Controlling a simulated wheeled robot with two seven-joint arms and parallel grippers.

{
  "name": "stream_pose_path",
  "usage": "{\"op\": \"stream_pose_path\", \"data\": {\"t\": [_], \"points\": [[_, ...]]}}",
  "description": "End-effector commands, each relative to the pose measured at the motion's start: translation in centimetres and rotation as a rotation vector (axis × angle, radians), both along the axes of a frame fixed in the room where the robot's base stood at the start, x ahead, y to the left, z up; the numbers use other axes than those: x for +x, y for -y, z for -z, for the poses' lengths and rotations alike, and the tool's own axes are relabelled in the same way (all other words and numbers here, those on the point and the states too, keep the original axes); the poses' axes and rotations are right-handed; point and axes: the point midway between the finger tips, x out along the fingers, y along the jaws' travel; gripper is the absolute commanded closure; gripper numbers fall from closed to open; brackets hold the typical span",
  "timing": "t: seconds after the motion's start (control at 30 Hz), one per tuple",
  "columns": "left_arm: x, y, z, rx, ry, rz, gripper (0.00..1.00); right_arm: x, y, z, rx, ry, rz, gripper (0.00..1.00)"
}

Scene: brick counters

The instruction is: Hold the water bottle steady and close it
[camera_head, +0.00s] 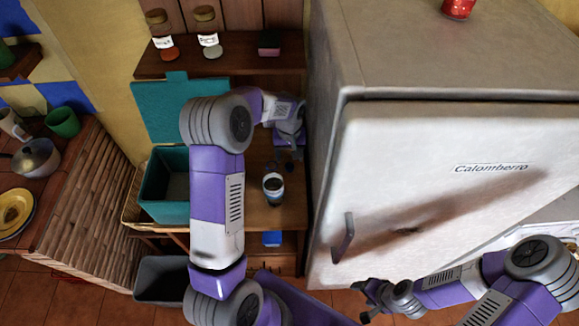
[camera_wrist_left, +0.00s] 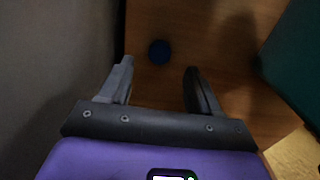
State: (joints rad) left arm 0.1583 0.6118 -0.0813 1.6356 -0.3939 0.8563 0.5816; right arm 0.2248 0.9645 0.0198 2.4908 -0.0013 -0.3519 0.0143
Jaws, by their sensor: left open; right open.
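An open-topped container (camera_head: 273,188), white with a dark inside and probably the water bottle, stands upright on the wooden shelf. My left gripper (camera_head: 289,155) is just behind it, apart from it and pointing down. In the left wrist view my left gripper (camera_wrist_left: 160,78) is open and empty. A small round blue disc (camera_wrist_left: 160,52), which may be the cap, lies on the wood just beyond the fingertips. I cannot make out this disc in the head view. My right gripper (camera_head: 365,299) is open and empty, low in front of the fridge.
The white fridge (camera_head: 440,150) walls off the right side. A teal bin (camera_head: 165,190) with a raised lid stands left of the container. Jars (camera_head: 209,38) stand on the upper shelf. A blue object (camera_head: 271,239) sits on a lower shelf.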

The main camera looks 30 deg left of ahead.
Motion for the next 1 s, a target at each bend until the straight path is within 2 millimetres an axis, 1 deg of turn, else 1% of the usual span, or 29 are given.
{"op": "stream_pose_path", "data": {"t": [0.13, 0.2, 0.27, 0.43, 0.57, 0.93, 0.97, 1.0], "points": [[0.0, 0.0, -0.1, 0.001, 0.001, 0.0, 0.37, 0.0, 0.0, 0.0, 0.0, 0.0, 0.0, 0.37], [0.0, 0.0, 0.3, 0.0, 0.0, 0.0, 0.37, 0.0, 0.0, 0.0, 0.0, 0.0, 0.0, 0.37], [-0.1, 0.0, 1.0, 0.0, -0.002, 0.001, 0.37, 0.0, 0.0, 0.1, 0.0, 0.0, 0.0, 0.37], [-0.2, 0.1, 3.8, -0.001, -0.003, 0.001, 0.37, 0.0, 0.0, 0.4, 0.0, 0.0, 0.0, 0.37], [-0.1, 0.1, 5.0, 0.0, -0.001, 0.001, 0.37, 0.0, 0.0, 0.5, 0.0, 0.0, 0.0, 0.37], [-0.1, 0.1, 5.1, 0.001, 0.001, 0.001, 0.37, 0.0, 0.0, 0.4, 0.0, 0.0, 0.0, 0.37], [-0.1, 0.1, 5.1, 0.001, 0.001, 0.001, 0.41, 0.0, 0.0, 0.4, 0.0, 0.0, 0.0, 0.37], [-0.1, 0.1, 5.1, 0.001, 0.001, 0.001, 0.47, 0.0, 0.0, 0.4, 0.0, 0.0, 0.0, 0.37]]}}
